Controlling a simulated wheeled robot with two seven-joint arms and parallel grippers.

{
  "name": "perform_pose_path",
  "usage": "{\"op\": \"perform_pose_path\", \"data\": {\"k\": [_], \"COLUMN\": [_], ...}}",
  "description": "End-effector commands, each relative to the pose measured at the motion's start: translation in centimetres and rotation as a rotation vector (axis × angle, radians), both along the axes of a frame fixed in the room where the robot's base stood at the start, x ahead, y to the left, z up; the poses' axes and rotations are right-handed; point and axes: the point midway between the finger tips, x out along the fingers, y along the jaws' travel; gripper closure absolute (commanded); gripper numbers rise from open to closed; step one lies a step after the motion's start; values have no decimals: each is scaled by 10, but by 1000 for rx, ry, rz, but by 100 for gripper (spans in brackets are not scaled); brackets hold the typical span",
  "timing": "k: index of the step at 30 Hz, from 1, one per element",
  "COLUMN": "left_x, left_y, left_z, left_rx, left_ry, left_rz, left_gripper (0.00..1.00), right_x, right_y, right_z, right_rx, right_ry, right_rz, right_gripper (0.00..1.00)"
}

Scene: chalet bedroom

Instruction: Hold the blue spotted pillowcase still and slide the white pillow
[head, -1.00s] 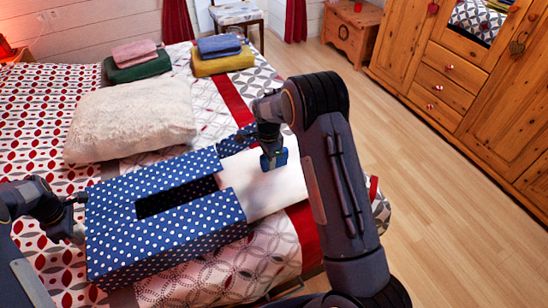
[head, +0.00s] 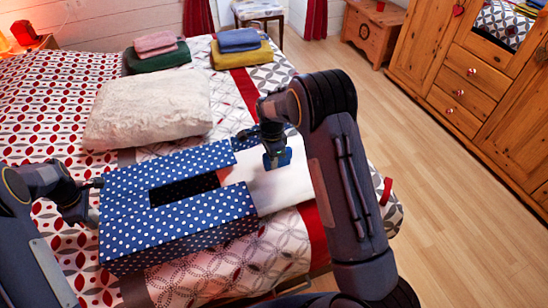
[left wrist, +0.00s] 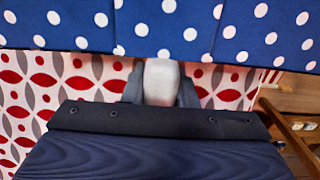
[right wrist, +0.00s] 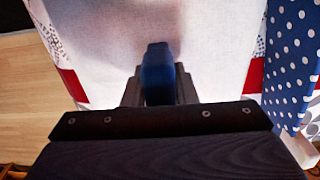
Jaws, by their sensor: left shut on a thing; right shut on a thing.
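The blue spotted pillowcase (head: 200,222) lies on the bed as a box-like sleeve, with a dark slot in its top and its open end to the right. The white pillow (head: 285,188) sticks out of that end, its left part inside and hidden. My left gripper (head: 93,186) is at the case's left end. The left wrist view shows a pale tab (left wrist: 160,82) between its fingers, against the spotted cloth (left wrist: 160,25). My right gripper (head: 276,160) is shut on a blue tab (right wrist: 157,75) on the pillow's upper face, which also shows in the right wrist view (right wrist: 110,45).
A fluffy cream pillow (head: 148,108) lies behind the case. Folded towels, green (head: 158,60) and yellow (head: 242,58), lie farther back on the bed (head: 45,95). A wooden wardrobe (head: 485,90) stands at right, with clear floor (head: 450,220) between.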

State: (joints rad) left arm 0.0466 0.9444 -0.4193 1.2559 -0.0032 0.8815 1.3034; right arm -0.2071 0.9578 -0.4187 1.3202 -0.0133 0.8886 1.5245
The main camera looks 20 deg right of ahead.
Motion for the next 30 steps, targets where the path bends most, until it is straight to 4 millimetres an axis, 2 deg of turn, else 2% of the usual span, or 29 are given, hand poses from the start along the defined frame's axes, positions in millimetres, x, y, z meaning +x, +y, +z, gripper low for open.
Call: {"op": "perform_pose_path", "data": {"k": [1, 5, 16, 30], "left_x": [1, 1, 1, 1], "left_y": [-6, -7, -8, -9], "left_z": [-1, -1, -2, -2], "left_rx": [-10, -11, -14, -14], "left_ry": [0, 0, 1, 3], "left_rz": [-4, -4, -5, -6], "left_gripper": [95, 95, 95, 95], "right_x": [-3, -3, -5, -5], "right_y": [4, 9, 43, 52], "right_z": [-5, -6, -6, -6], "right_rx": [4, 4, 5, 7], "right_ry": [8, 10, 11, 12], "right_rz": [2, 3, -3, -5], "right_gripper": [100, 100, 100, 100]}}
